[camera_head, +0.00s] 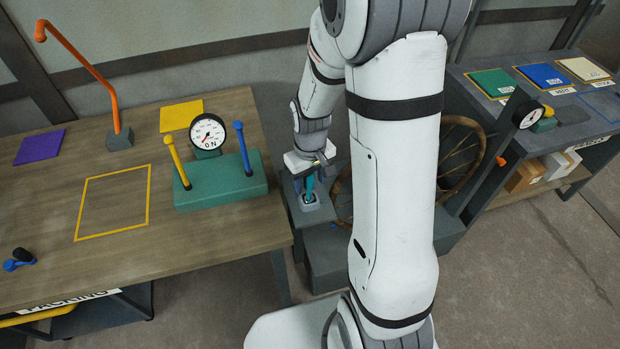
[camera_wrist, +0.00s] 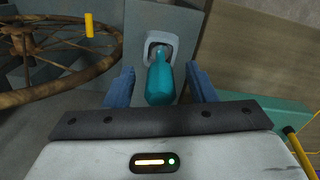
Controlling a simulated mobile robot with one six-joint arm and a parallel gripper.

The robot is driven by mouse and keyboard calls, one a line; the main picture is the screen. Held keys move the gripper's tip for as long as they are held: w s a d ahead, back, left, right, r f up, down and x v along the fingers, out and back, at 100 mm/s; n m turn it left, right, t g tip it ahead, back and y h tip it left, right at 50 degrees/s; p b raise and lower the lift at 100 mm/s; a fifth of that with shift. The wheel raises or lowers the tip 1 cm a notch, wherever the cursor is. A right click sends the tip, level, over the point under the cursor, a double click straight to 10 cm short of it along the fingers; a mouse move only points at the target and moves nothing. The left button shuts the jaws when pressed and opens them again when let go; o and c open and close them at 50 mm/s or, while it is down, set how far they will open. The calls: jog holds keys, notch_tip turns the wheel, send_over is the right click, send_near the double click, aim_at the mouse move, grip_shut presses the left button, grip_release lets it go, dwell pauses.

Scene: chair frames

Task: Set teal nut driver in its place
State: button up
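The teal nut driver (camera_wrist: 160,84) stands in a pale grey holder (camera_wrist: 152,42) in the wrist view, its handle toward the camera and its lower end inside the holder's opening. In the head view the driver (camera_head: 309,187) is a small teal shape upright below my wrist, in the holder on a grey stand (camera_head: 326,211). My gripper (camera_wrist: 161,84) has its two blue fingers on either side of the handle, with a gap on both sides. The fingers are open and hold nothing. In the head view the fingers are mostly hidden by the wrist.
A wooden table (camera_head: 50,220) on the left carries a teal block (camera_head: 220,192) with a gauge and two levers, close beside my gripper. A spoked wheel (camera_head: 462,150) stands behind my arm. A shelf bench at right holds coloured mats, including a green mat (camera_head: 490,83).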

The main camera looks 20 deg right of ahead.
jog(key=shift+r, duration=0.1)
notch_tip(320, 180, up, 8)
jog(key=shift+f, duration=0.2)
dwell(0.3)
jog(key=shift+s+r, duration=0.1)
jog(key=s+r+m+t, duration=0.2)
jog(key=s+r+t, duration=0.1)
jog(key=s+r, duration=0.7)
jog(key=s, duration=0.3)
jog(key=shift+s+a+r+m, duration=0.25)
jog(key=shift+r+m, duration=0.05)
jog(key=shift+m, duration=0.1)
